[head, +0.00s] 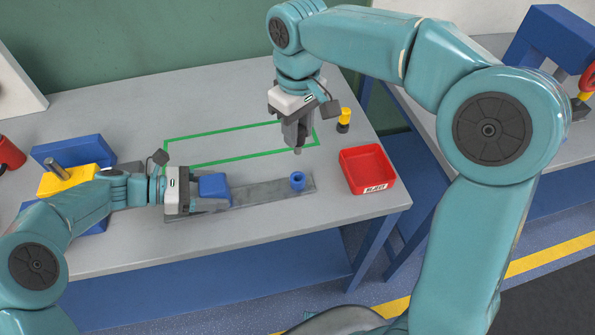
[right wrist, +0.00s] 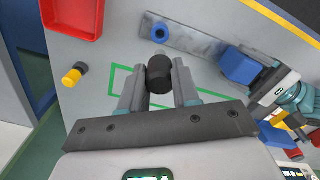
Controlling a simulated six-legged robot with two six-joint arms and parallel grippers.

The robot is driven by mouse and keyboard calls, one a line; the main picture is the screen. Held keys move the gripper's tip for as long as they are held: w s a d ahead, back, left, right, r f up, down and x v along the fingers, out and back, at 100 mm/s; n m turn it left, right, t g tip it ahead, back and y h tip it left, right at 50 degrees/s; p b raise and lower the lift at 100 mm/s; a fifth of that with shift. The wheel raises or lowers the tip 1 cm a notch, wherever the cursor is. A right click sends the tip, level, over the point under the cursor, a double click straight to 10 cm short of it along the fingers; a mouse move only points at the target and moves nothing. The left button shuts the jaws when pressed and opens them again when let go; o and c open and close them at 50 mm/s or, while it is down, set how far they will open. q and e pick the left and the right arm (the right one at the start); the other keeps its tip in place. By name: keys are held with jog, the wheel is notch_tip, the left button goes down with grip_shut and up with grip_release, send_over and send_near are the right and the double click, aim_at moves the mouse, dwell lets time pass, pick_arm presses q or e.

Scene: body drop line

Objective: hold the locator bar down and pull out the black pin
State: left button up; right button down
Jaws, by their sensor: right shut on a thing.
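The black pin (right wrist: 159,73) is between the fingers of my right gripper (right wrist: 160,92), which is shut on it. In the head view my right gripper (head: 297,140) is above the table, and the pin's grey lower end shows beneath its fingers. The pin is clear of the blue bushing (head: 298,181) on the grey locator bar (head: 262,192). The bar lies along the table, with a blue block (head: 214,187) at its left part. My left gripper (head: 190,203) is low at this block; I cannot tell whether its fingers are closed on it.
A red reject bin (head: 367,170) stands right of the bar. A yellow and black pin (head: 344,120) stands behind the bin. A green outline (head: 215,156) marks bare table behind the bar. A blue and yellow fixture (head: 72,178) is at the left.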

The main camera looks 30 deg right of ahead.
pick_arm(q)
jog(key=o, duration=0.4)
jog(key=shift+f, duration=0.2)
pick_arm(e)
jog(key=shift+w, duration=0.1)
pick_arm(q)
jog(key=shift+r, duration=0.15)
jog(key=shift+a+r, duration=0.1)
jog(key=shift+a, duration=0.05)
jog(key=v, duration=1.1)
jog(key=shift+w+a, duration=0.2)
jog(key=shift+a, duration=0.1)
